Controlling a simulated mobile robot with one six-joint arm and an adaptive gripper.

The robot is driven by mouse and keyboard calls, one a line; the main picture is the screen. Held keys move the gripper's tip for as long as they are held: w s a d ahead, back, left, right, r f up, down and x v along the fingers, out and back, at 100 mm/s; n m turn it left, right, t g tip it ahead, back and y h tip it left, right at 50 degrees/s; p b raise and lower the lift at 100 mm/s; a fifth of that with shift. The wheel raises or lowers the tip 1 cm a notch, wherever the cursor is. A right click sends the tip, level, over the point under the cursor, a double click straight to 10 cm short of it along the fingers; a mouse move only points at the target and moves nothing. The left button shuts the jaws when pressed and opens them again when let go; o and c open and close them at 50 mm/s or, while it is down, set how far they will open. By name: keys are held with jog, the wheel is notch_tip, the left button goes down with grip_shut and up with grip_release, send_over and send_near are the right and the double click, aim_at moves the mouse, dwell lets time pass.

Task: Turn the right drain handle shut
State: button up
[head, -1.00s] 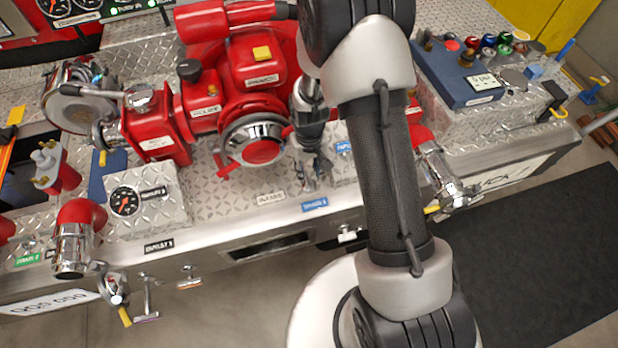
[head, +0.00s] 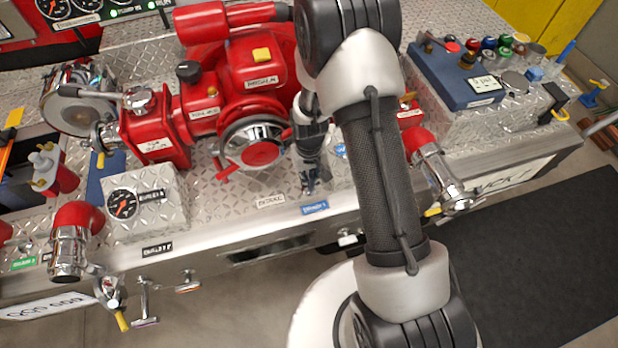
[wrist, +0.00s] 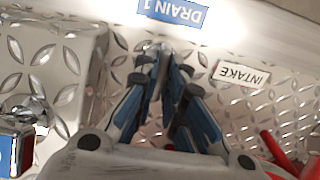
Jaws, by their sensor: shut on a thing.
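My gripper (head: 308,186) reaches down to the diamond-plate deck, just behind the blue drain label (head: 314,208). In the wrist view its blue-and-black fingers (wrist: 165,62) come together at their tips, shut on a small metal drain handle (wrist: 161,48). Only a bit of the handle's grey metal shows; the fingers hide the rest, so its turn angle cannot be told. The drain label also shows upside down in the wrist view (wrist: 173,11).
The red pump with its chrome-ringed intake (head: 252,143) stands close left of my gripper. The white intake label (wrist: 241,74) lies beside the fingers. A diamond-plate box (wrist: 72,60) is on the other side. A chrome outlet (head: 440,175) is at right.

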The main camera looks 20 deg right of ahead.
grip_shut()
jog(key=shift+m, duration=0.4)
jog(key=m, duration=1.7)
dwell(0.6)
jog(key=o, duration=0.6)
grip_release()
